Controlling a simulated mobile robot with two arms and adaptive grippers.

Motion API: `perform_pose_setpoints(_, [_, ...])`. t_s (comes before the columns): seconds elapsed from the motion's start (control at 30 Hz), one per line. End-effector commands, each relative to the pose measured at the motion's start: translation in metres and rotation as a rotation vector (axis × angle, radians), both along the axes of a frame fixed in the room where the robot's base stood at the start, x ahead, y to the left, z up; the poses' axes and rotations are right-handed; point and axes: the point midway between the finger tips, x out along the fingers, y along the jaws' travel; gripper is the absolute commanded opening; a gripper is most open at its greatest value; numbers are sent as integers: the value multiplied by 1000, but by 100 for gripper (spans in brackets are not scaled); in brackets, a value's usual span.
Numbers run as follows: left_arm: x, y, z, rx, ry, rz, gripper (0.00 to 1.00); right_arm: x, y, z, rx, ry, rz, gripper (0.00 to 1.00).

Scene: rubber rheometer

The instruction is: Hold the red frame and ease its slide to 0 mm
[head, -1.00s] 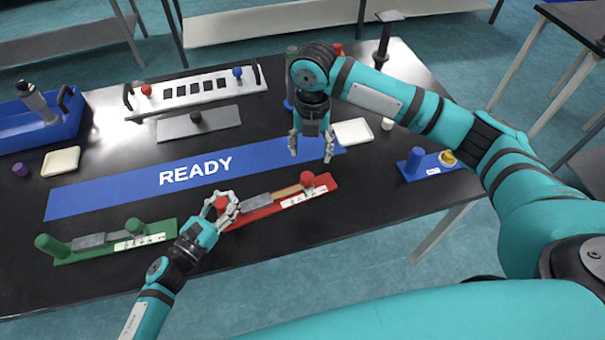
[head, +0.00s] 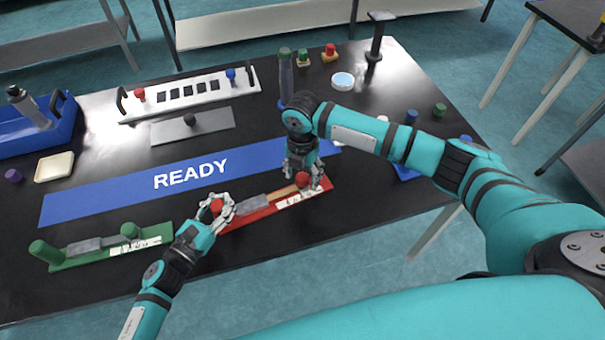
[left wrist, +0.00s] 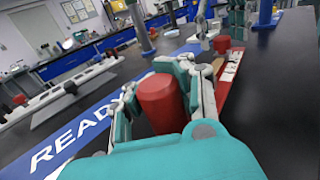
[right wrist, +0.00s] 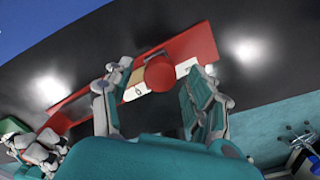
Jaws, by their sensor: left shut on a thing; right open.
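The red frame (head: 262,211) lies on the black table near its front edge, with a grey block (head: 251,204), a wooden strip (head: 284,191) and a white scale label. My left gripper (head: 218,208) is shut on the red post at the frame's left end; this post (left wrist: 161,102) fills the middle of the left wrist view. My right gripper (head: 304,182) is open around the red knob (head: 302,180) at the frame's right end. In the right wrist view the knob (right wrist: 159,73) sits between the open fingers. The scale reading is too small to tell.
A green frame (head: 150,240) lies to the left. The blue READY strip (head: 100,196) runs behind both frames. A white panel (head: 208,101) with handles, a grey plate (head: 165,132) and a blue bin (head: 58,130) stand further back. The table's front edge is close.

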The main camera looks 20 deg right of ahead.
Motion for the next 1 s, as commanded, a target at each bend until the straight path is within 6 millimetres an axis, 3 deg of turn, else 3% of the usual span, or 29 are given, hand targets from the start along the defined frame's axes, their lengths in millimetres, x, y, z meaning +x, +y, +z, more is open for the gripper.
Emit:
perform_pose_setpoints(0.33, [0, 0, 0, 1, -1, 0, 0, 0, 0, -5, -1, -1, 0, 57])
perform_pose_setpoints(0.77, [0, 0, 0, 0, 0, 0, 0, 0, 0, -4, -1, -1, 0, 2])
perform_pose_setpoints(1.0, [0, 0, 0, 1, -1, 1, 0, 0, 0, -4, -1, -1, 0, 0])
